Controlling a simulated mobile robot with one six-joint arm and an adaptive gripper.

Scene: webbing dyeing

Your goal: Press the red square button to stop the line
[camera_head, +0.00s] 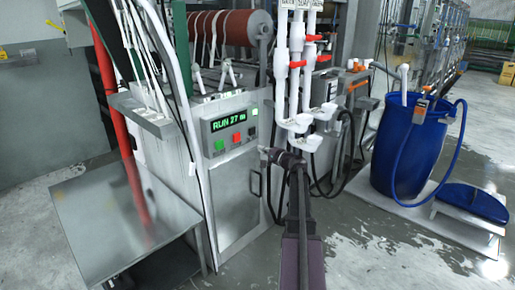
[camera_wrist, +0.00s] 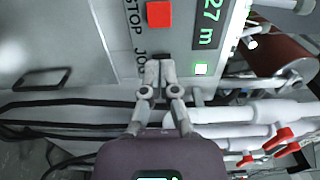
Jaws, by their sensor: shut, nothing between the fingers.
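The red square button (camera_head: 237,137) sits on the grey control panel (camera_head: 207,134), below the green-lettered display. In the wrist view the red button (camera_wrist: 159,14) is near the top edge, beside the word STOP. My gripper (camera_head: 264,154) is just right of the panel in the head view. In the wrist view my gripper (camera_wrist: 160,68) is shut and empty, its tips at the dark button (camera_wrist: 161,56) beside the word JOG and below the red button. I cannot tell whether the tips touch the panel. The red button is unobstructed.
A green button (camera_head: 219,146) is left of the red one. The display (camera_head: 229,120) reads RUN 27 m. White pipes (camera_head: 295,75) with red valve handles stand right of the panel. A metal table (camera_head: 120,225) is at left and a blue barrel (camera_head: 405,150) at right.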

